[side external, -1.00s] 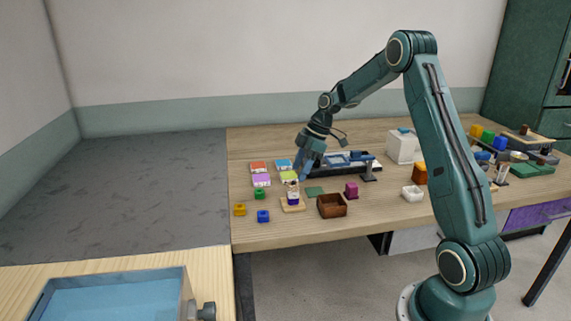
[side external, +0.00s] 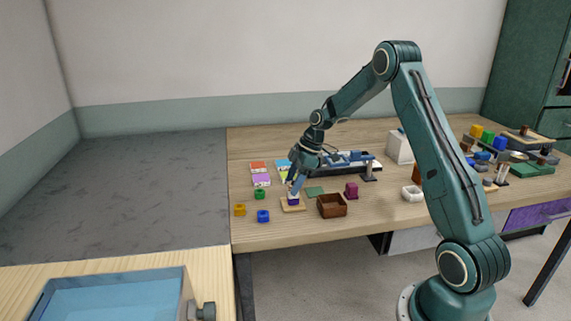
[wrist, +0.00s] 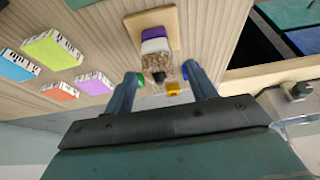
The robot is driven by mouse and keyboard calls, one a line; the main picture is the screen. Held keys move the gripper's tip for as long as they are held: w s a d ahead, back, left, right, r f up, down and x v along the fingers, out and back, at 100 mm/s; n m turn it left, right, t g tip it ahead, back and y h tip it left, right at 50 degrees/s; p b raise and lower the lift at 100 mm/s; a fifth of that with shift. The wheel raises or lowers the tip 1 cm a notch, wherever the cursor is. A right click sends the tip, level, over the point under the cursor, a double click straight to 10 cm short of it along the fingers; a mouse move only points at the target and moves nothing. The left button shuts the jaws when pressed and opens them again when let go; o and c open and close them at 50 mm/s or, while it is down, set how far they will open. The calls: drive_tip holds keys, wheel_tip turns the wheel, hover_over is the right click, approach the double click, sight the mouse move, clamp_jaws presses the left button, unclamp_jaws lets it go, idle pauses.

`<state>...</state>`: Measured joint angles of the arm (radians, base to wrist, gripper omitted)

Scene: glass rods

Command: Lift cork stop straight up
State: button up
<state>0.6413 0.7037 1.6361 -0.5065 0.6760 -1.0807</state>
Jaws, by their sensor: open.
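The cork stop (wrist: 157,64) is a speckled brown piece on top of a white and purple stack (wrist: 156,41). The stack stands on a small wooden base (wrist: 171,20). In the side view the stack (side external: 293,202) stands near the table's front left, and my fingers hide the cork. My gripper (wrist: 161,73) is open, with one finger on each side of the cork in the wrist view. Gaps show between the cork and both fingers. In the side view my gripper (side external: 294,190) points down at the top of the stack.
A brown open box (side external: 332,206) stands right of the stack, with a magenta block (side external: 351,190) beyond it. Green (side external: 260,194), yellow (side external: 239,209) and blue (side external: 263,216) pieces lie to the left. Coloured boxes (side external: 261,180) and a dark tray (side external: 345,169) lie behind.

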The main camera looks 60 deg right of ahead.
drive_tip(key=shift+c, duration=0.3)
drive_tip(key=c, duration=1)
drive_tip(key=shift+r, duration=0.1)
wheel_tip(320, 180, up, 20)
drive_tip(key=shift+f, duration=0.1)
idle(0.5)
